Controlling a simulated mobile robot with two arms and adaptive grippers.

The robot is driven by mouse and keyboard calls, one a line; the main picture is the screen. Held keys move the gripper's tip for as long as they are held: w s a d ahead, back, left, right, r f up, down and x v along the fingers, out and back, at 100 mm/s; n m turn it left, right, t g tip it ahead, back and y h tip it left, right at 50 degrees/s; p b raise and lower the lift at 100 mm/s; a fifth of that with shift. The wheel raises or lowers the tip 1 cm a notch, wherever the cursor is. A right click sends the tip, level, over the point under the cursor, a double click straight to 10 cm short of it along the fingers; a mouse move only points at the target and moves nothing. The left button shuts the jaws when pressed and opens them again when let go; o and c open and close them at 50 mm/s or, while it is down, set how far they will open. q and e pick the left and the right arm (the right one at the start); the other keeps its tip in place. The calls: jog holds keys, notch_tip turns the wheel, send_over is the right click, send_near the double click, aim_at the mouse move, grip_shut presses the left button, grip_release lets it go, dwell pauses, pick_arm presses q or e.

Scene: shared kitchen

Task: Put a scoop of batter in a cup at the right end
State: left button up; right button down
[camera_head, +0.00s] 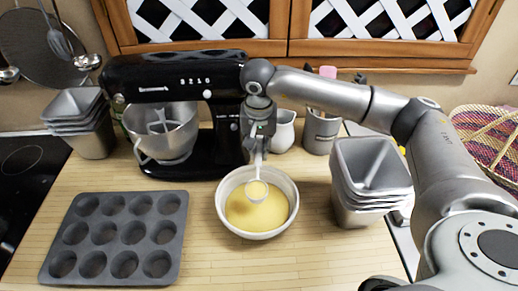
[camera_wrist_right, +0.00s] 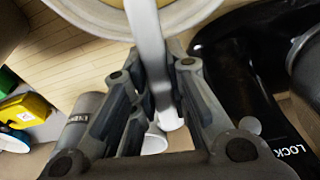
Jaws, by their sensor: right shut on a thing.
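A white bowl (camera_head: 232,220) of yellow batter (camera_head: 272,214) stands on the wooden counter in the middle of the head view. My right gripper (camera_head: 258,150) is above the bowl's back rim and shut on the handle of a scoop (camera_head: 257,190). The scoop's round end is over the batter and looks yellow inside; I cannot tell whether it touches the batter. In the right wrist view the handle (camera_wrist_right: 150,50) runs between the fingers (camera_wrist_right: 155,100). A dark grey muffin tin (camera_head: 119,219) lies flat at the left, its cups looking empty. My left gripper is not in view.
A black stand mixer (camera_head: 160,77) with a steel bowl stands behind the muffin tin. Stacked metal tins (camera_head: 370,165) stand right of the batter bowl, and others (camera_head: 78,105) at the far left. A white jug (camera_head: 283,132) and grey utensil pot (camera_head: 321,132) are behind. Counter between tin and bowl is clear.

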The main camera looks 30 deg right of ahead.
jog(key=shift+w+d+r+g+p, duration=0.15)
jog(key=shift+w+r+p, duration=0.15)
jog(key=shift+r, duration=0.2)
jog(key=shift+w+d+r+g+p, duration=0.15)
jog(key=shift+r+p, duration=0.1)
jog(key=shift+r, duration=0.3)
jog(key=shift+w+d+r+g+p, duration=0.15)
jog(key=shift+w+r+p, duration=0.15)
jog(key=shift+r, duration=0.2)
jog(key=shift+s, duration=0.1)
